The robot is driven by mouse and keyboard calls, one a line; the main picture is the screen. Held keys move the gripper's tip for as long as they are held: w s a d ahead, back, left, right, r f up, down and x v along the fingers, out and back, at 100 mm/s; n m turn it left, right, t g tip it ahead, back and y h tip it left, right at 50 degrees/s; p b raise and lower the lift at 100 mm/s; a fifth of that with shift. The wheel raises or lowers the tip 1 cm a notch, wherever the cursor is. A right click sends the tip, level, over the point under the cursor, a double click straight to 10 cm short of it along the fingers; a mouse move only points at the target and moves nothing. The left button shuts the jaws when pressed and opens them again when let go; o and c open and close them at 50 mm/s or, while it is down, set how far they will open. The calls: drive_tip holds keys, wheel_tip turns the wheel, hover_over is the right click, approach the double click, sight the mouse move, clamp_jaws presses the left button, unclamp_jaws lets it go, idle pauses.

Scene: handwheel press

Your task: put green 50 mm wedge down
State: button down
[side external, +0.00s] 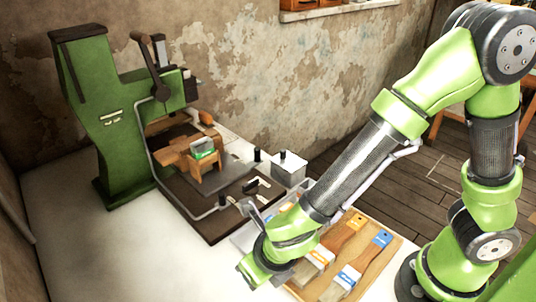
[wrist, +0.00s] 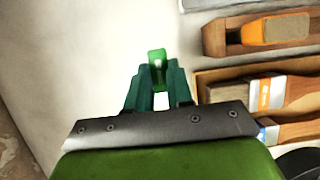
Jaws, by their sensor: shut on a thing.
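The green wedge (wrist: 157,62) shows in the wrist view as a small bright green piece between my fingertips. My gripper (wrist: 157,84) is shut on it, with its dark teal fingers on either side. Pale, bare tabletop (wrist: 80,60) lies beyond and around the wedge; I cannot tell whether the wedge touches it. In the side view my gripper (side external: 248,272) is low at the bottom, left of the brush tray, and the held wedge cannot be made out there.
A wooden tray (side external: 385,262) with brushes lies right of my gripper. The green handwheel press (side external: 100,120) stands at the back left, with a dark base plate (side external: 210,225) and a wooden piece (side external: 190,155) bearing a green patch. White table at front left (side external: 110,260) is clear.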

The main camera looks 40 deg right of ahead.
drive_tip(key=shift+f, duration=2)
drive_tip(key=shift+f, duration=0.1)
drive_tip(key=c, duration=1)
unclamp_jaws()
